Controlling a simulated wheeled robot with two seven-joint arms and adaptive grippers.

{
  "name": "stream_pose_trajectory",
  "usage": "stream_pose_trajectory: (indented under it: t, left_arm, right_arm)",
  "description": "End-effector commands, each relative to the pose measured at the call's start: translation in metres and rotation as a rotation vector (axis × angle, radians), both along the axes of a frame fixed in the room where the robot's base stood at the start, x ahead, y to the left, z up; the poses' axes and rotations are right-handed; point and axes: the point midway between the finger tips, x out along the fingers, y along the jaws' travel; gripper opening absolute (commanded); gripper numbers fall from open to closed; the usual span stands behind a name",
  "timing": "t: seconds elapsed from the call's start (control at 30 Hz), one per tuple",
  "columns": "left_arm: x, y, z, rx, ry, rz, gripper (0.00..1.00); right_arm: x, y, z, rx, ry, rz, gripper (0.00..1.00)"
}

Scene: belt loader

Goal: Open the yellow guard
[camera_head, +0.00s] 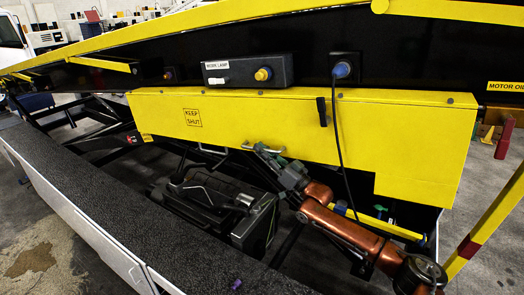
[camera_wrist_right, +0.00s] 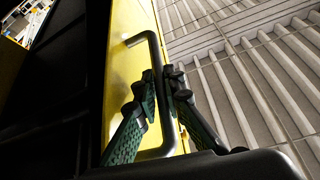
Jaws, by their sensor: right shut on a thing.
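The yellow guard (camera_head: 290,118) is a long panel marked KEEP SHUT that hangs down along the loader's dark side in the head view. It also shows as a yellow face in the right wrist view (camera_wrist_right: 126,70). A grey bar handle (camera_head: 249,148) sits at its lower edge. My right gripper (camera_head: 267,152) is shut on this handle; in the wrist view its green fingers (camera_wrist_right: 163,85) pinch the bar (camera_wrist_right: 155,45) from both sides. A second handle (camera_head: 212,151) sits further left, free. A black latch or handle (camera_head: 321,111) is on the guard's face. My left gripper is out of view.
A work lamp box (camera_head: 247,71) and a blue-ended plug (camera_head: 342,69) sit above the guard; the plug's black cable hangs across its front. Dark machinery (camera_head: 220,205) lies below the guard. A black walkway ledge (camera_head: 120,205) runs along the front left.

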Motion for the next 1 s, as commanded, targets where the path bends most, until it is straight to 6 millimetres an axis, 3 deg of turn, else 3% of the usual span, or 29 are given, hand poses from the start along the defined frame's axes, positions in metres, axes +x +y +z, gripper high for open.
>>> stream_pose_trajectory:
  t: [0.4,0.7,1.0]
  left_arm:
    - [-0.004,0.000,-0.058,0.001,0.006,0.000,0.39]
    - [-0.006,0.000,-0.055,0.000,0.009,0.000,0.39]
    - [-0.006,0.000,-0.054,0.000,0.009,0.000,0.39]
  right_arm:
    - [0.033,-0.024,-0.011,-0.003,-0.001,-0.009,0.00]
    - [0.065,-0.047,-0.002,-0.001,0.003,-0.009,0.00]
    - [0.073,-0.053,-0.001,-0.002,0.006,-0.004,0.00]
